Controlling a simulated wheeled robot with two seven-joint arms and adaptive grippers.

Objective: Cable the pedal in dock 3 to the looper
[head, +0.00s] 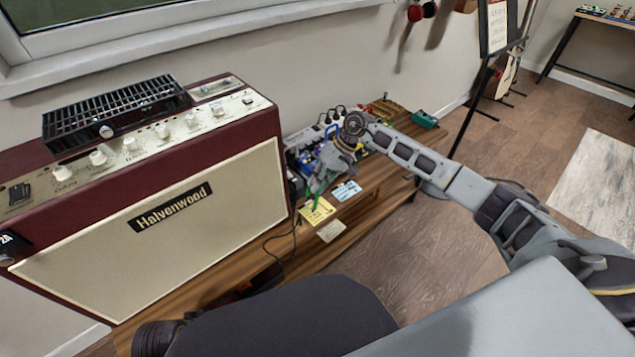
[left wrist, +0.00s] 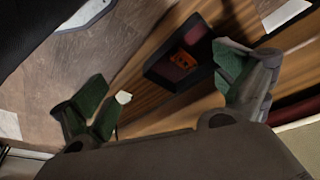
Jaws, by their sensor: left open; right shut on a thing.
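In the head view my right gripper (head: 318,190) is low over the wooden bench, just right of the amplifier. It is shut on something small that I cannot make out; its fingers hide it. Several small pedals (head: 303,160) stand on the bench behind and beside the gripper, partly covered by it. I cannot tell which is dock 3 or the looper. A thin black cable (head: 280,238) runs down near the bench's front edge. In the left wrist view my left gripper (left wrist: 168,92) is open and empty, its green-padded fingers wide apart.
A large maroon amplifier (head: 170,215) fills the left of the bench (head: 375,205). Yellow (head: 317,211) and pale blue (head: 346,190) cards lie by the gripper. A green box (head: 425,119) stands at the far end. A dark tray with an orange item (left wrist: 190,36) shows in the left wrist view.

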